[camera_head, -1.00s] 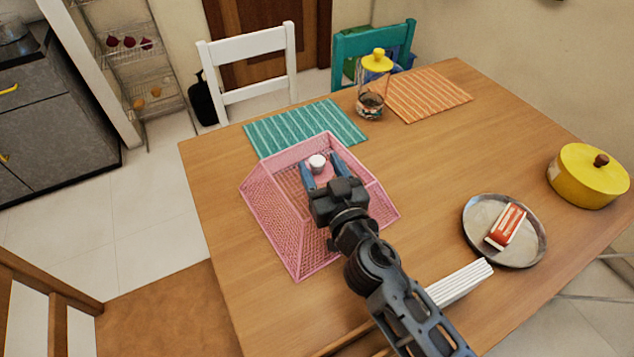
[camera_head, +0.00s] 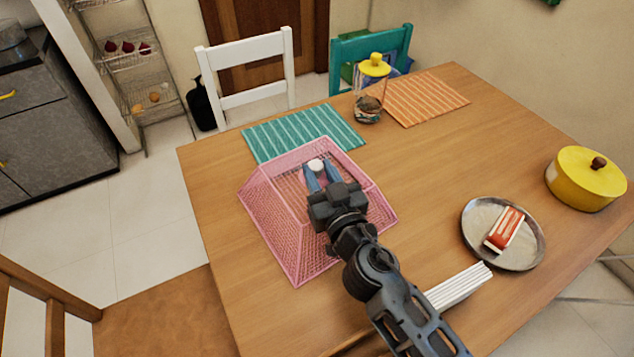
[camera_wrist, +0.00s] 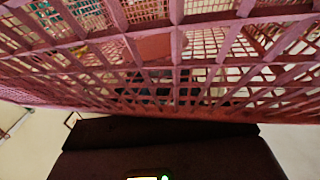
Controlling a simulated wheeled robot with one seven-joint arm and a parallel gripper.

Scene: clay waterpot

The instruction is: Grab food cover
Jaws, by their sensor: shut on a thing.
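The food cover (camera_head: 278,225) is a pink mesh dome with sloping sides and a white knob (camera_head: 316,165) on top. It sits on the wooden table at the left, near the green placemat. My gripper (camera_head: 319,171) is over its top, with its blue fingers closed in on the sides of the knob. The exact contact is partly hidden by the fingers and my wrist. In the wrist view the pink mesh (camera_wrist: 180,60) fills the upper half, close to the camera.
A green striped placemat (camera_head: 300,131) lies behind the cover. A glass jar with a yellow lid (camera_head: 373,66) stands at the back by an orange placemat (camera_head: 430,97). To the right are a metal plate (camera_head: 478,218) with a red-and-white packet (camera_head: 505,229) and a yellow pot (camera_head: 584,184).

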